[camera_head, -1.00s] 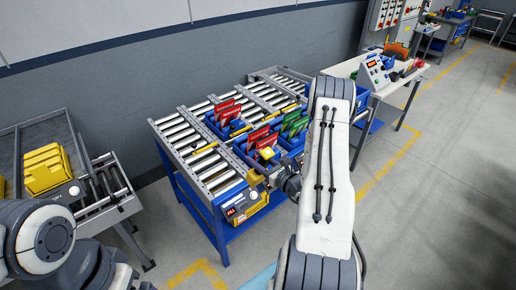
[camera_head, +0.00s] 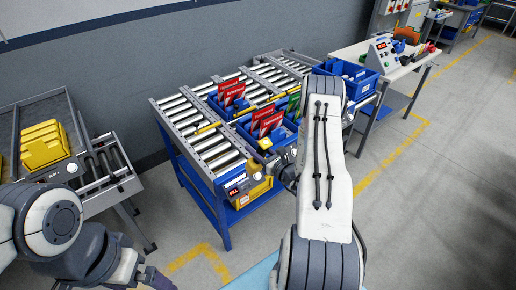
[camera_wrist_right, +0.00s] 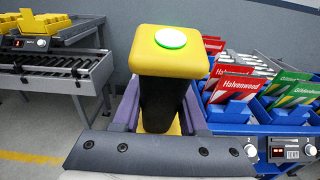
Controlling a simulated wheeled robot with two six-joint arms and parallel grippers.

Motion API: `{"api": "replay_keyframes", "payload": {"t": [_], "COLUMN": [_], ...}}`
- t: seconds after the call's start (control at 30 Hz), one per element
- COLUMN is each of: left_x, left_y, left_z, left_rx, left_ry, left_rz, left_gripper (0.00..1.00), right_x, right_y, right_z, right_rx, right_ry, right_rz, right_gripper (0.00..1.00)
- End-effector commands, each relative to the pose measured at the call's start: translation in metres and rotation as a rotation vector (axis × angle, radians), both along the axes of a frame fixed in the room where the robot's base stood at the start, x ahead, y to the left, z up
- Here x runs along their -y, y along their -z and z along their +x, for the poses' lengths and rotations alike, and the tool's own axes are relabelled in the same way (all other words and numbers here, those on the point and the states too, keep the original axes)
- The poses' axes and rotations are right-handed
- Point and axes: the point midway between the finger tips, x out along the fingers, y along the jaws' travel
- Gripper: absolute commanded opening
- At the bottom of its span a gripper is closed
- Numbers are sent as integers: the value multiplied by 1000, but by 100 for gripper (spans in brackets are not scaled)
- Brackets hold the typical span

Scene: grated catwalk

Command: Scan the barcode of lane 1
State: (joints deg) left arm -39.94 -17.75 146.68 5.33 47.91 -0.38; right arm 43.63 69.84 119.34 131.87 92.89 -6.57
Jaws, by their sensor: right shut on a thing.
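My right gripper (camera_wrist_right: 160,112) is shut on a handheld scanner (camera_wrist_right: 168,60) with a yellow head, black body and glowing green disc on top. In the head view the scanner's yellow head (camera_head: 264,143) shows in front of the blue bins, beside my right arm. A roller conveyor (camera_head: 178,112) carries the bins. Which label is lane 1 is unclear. My left gripper (camera_head: 158,280) is partly cut off at the bottom edge.
Blue bins (camera_head: 222,108) hold red and green packets. Another roller lane (camera_head: 115,172) with yellow bins (camera_head: 42,145) stands left. A workbench (camera_head: 420,58) stands back right. Floor is open at right.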

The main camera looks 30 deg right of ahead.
Motion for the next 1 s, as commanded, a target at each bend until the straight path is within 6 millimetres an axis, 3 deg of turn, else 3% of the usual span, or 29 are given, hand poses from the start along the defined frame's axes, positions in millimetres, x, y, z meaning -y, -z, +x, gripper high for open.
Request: {"api": "replay_keyframes", "payload": {"t": [0.1,0.4,1.0], "left_x": [0,0,0], "left_y": [15,35,39], "left_z": [0,0,0], "left_rx": [0,-1,-1], "left_ry": [-2,-6,-7], "left_rz": [0,0,0], "left_gripper": [100,100,100], "right_x": [-1,-1,-2], "right_y": [18,46,53], "right_z": [5,15,19], "right_rx": [1,1,1], "right_ry": [-1,0,0], "right_rz": [-1,0,-1], "right_gripper": [0,0,0]}}
